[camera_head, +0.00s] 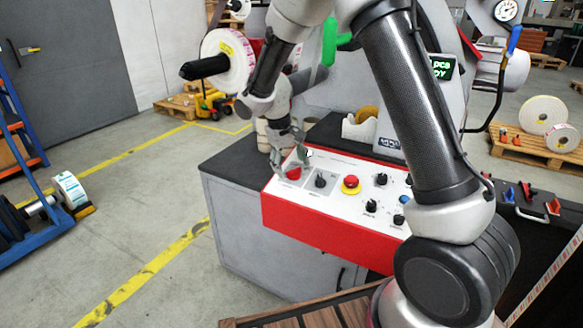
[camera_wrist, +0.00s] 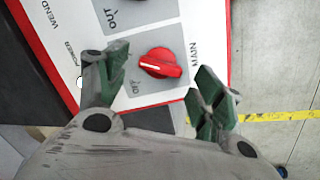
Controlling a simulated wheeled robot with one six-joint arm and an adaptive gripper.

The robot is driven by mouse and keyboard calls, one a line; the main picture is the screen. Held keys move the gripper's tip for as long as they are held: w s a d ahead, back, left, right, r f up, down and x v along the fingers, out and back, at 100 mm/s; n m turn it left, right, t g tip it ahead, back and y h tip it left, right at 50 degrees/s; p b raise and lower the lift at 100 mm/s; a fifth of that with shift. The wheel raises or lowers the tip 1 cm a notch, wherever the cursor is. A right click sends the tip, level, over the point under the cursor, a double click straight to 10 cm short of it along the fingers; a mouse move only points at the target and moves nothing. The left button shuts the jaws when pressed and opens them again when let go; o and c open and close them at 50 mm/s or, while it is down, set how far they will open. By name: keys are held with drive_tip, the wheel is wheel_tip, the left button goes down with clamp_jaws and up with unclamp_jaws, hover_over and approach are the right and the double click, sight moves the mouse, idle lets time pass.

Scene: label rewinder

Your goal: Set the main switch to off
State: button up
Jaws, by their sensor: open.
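The main switch is a red rotary knob (camera_wrist: 160,63) on a grey square of the white panel, with "MAIN" printed to its right in the wrist view. A small label, hard to read, lies below left of the knob. The knob also shows in the head view (camera_head: 293,174) at the panel's left end, partly behind the fingers. My gripper (camera_wrist: 160,86) is open, with one green-padded finger on each side of the knob. No contact is visible. It also shows in the head view (camera_head: 288,157).
The red-edged control panel (camera_head: 285,227) also bears a black selector (camera_head: 320,180), a red emergency stop on yellow (camera_head: 351,183) and several black knobs. A dark worktop (camera_head: 230,165) lies left of it. Open floor (camera_head: 140,200) spreads further left.

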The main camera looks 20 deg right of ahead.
drive_tip(key=shift+x, duration=0.85)
drive_tip(key=c, duration=1)
drive_tip(key=shift+n, duration=0.3)
drive_tip(key=n, duration=0.5)
drive_tip(key=shift+s+a+t+h, duration=0.1)
drive_tip(key=shift+a+t+h, duration=0.05)
drive_tip(key=shift+t+h, duration=0.15)
drive_tip(key=n, duration=0.6)
drive_tip(key=shift+s+t, duration=0.1)
drive_tip(key=shift+t, duration=0.2)
drive_tip(key=shift+n, duration=0.3)
